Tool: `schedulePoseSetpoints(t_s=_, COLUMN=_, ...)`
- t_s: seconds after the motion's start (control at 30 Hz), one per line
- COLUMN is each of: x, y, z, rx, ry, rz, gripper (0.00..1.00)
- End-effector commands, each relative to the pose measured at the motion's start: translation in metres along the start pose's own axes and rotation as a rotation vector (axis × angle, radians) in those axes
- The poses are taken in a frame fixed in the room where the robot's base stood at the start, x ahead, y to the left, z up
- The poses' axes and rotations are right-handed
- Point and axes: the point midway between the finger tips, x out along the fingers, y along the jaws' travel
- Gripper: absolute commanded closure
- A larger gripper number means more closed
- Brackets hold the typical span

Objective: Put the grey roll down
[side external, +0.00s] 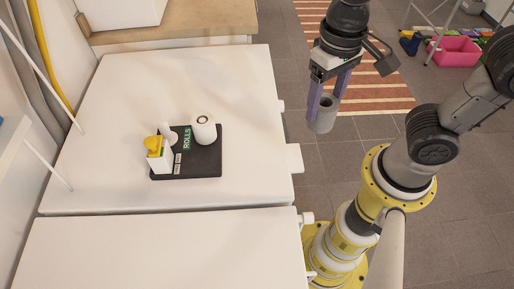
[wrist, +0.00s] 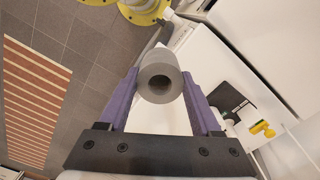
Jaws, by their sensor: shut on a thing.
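The grey roll (side external: 323,114) is a short hollow cylinder held between the purple fingers of my gripper (side external: 327,99). In the side external view it hangs over the tiled floor, to the right of the white table. The wrist view shows the roll (wrist: 160,80) end-on, its dark hole facing the camera, with a finger of my gripper (wrist: 160,88) on each side. A black tray (side external: 205,169) marked ROLLS lies on the white table, apart from the gripper.
A white and yellow item (side external: 158,152) and a small white item (side external: 170,135) are at the tray's left side. The white table (side external: 230,80) is otherwise mostly bare. A striped rug (side external: 385,95) and a pink bin (side external: 457,50) are on the floor behind.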

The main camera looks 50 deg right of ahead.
Motion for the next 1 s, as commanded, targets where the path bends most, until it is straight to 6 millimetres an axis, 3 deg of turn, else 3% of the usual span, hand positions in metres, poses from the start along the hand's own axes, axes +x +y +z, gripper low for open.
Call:
schedulePoseSetpoints(t_s=0.17, x=0.007, y=0.003, z=0.003, rx=0.0, ry=-0.002, rz=0.002, gripper=1.0)
schedulePoseSetpoints(t_s=0.63, x=0.048, y=-0.054, z=-0.064, rx=0.0, ry=-0.003, rz=0.003, gripper=1.0)
schedulePoseSetpoints(t_s=0.8, x=0.079, y=-0.069, z=-0.082, rx=0.0, ry=-0.005, rz=0.004, gripper=1.0)
schedulePoseSetpoints(t_s=1.0, x=0.096, y=-0.079, z=-0.093, rx=0.0, ry=-0.001, rz=0.001, gripper=1.0)
